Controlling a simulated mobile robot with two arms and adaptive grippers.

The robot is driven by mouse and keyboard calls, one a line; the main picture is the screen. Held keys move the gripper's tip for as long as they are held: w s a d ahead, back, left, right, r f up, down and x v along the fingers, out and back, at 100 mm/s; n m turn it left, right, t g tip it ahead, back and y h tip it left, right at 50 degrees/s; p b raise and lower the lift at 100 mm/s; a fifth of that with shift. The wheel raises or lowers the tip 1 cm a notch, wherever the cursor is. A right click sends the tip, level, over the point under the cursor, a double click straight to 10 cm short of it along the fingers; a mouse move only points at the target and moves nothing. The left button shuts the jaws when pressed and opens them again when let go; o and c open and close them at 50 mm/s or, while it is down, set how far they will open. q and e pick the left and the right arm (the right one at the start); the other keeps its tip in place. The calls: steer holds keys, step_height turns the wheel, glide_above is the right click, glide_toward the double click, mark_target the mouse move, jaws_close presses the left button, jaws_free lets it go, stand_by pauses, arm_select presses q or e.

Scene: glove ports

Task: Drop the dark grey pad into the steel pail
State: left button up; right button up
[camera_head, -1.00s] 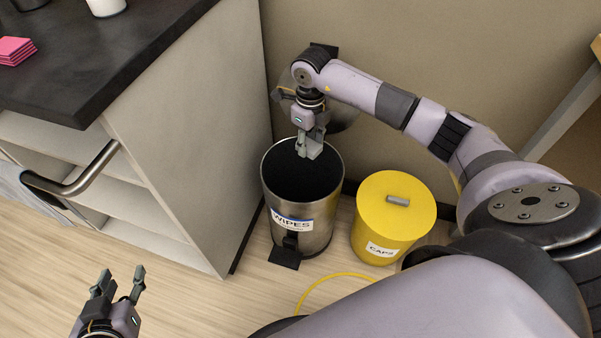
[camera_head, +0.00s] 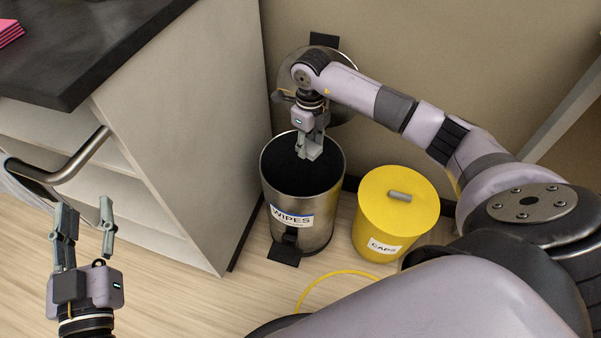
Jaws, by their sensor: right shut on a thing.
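The steel pail (camera_head: 318,228) stands on the floor against the wall, its front label reading WIPES. Its mouth is open and the inside looks black.
The pail's round lid (camera_head: 345,112) stands raised behind it. A yellow lidded bin (camera_head: 380,212) labelled CAPS is close on the right. A cabinet (camera_head: 180,130) with a dark worktop (camera_head: 90,60) and a metal handle (camera_head: 75,165) fills the left. A yellow cable (camera_head: 325,277) lies on the floor.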

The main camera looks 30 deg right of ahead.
steer(key=shift+f, duration=0.1)
steer(key=o, duration=0.8)
step_height(320, 180, up, 12)
steer(key=shift+r, duration=0.1)
stand_by(0.5)
